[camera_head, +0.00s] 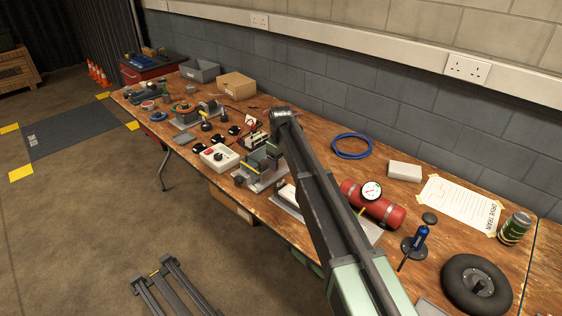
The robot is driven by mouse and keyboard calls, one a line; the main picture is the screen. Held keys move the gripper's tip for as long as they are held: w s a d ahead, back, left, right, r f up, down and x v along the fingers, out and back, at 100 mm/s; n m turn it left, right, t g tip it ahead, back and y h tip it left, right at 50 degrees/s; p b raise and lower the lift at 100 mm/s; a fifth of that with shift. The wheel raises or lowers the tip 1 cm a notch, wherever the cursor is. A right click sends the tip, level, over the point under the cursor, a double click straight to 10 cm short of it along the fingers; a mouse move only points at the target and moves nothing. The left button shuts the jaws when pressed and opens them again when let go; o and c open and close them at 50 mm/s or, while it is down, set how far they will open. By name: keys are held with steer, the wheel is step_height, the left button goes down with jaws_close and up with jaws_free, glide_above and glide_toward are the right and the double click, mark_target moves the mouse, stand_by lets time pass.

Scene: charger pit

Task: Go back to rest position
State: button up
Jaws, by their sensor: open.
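My arm (318,190) reaches from the lower right up over the long wooden workbench (240,197). Its far end (284,117) is above the middle of the bench, beside a dark clamp-like fixture (258,162) on a grey base plate. I cannot make out my gripper's fingers; the arm hides what lies right behind it. I see nothing carried on the visible part of the arm.
Right of my arm are a red cylinder (384,211) with a gauge, a blue cable coil (351,146), a black wheel (458,298) and a can (514,228). Left are a white switch box (218,158) and a cardboard box (236,85). A block wall runs behind; floor lies left.

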steer(key=shift+r, duration=0.8)
steer(key=s+d+m, duration=0.3)
steer(key=s+d, duration=0.4)
steer(key=s, duration=0.4)
steer(key=s+d+m, duration=0.3)
steer(key=s+d, duration=0.5)
steer(key=s, duration=0.4)
steer(key=s+d+m, duration=0.4)
steer(key=s+d, duration=0.4)
steer(key=s, duration=0.4)
